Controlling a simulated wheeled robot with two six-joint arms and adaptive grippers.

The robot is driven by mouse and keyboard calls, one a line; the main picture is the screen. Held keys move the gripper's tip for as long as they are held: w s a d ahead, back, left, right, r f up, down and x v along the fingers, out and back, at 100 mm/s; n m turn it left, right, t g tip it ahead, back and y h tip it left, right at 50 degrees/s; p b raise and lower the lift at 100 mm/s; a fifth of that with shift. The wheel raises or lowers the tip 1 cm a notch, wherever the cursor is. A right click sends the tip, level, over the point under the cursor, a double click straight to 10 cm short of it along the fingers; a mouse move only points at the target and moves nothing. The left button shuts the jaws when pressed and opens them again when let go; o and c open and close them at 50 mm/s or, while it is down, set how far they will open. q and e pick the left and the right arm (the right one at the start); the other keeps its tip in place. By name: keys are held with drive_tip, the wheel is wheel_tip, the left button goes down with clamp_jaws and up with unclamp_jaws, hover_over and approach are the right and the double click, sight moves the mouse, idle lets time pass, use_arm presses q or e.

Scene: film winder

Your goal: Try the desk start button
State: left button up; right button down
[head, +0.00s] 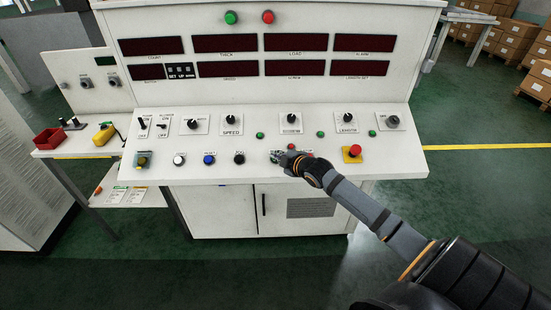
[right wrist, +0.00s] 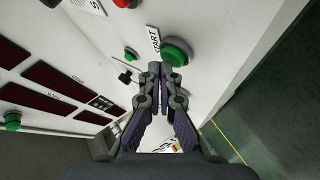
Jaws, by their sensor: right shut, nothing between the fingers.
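The green start button (right wrist: 178,49) shows in the right wrist view, with the label START (right wrist: 154,39) beside it on the white desk panel. My right gripper (right wrist: 161,68) is shut and empty. Its fingertips overlap the button's near edge in that view; I cannot tell whether they touch it. In the head view my right gripper (head: 279,156) is over the lower row of desk controls and hides most of the button there. My left gripper is not in view.
The white desk (head: 395,155) carries knobs, small green lamps and a red emergency button on yellow (head: 353,151) to the right. A blue button (head: 209,160) and a black one (head: 239,158) are to the left. A side table (head: 85,145) holds a red bin (head: 49,138).

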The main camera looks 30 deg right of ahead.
drive_tip(key=shift+w+d+f+b, duration=0.1)
drive_tip(key=shift+w+f+b, duration=0.05)
drive_tip(key=shift+f+b, duration=0.25)
drive_tip(key=shift+r, duration=0.1)
idle(0.5)
drive_tip(key=shift+s+a+r+p, duration=0.2)
drive_tip(key=shift+s+r+p, duration=0.15)
drive_tip(key=shift+r+p, duration=0.65)
drive_tip(key=shift+f, duration=0.2)
drive_tip(key=shift+r+p, duration=0.4)
drive_tip(key=shift+p, duration=0.35)
drive_tip(key=r+p, duration=0.1)
drive_tip(key=s+r+p, duration=0.1)
drive_tip(key=p, duration=0.1)
drive_tip(key=s+a+r+p, duration=0.1)
drive_tip(key=p, duration=0.1)
drive_tip(key=shift+a+r, duration=0.1)
drive_tip(key=shift+r, duration=0.2)
drive_tip(key=shift+w, duration=0.1)
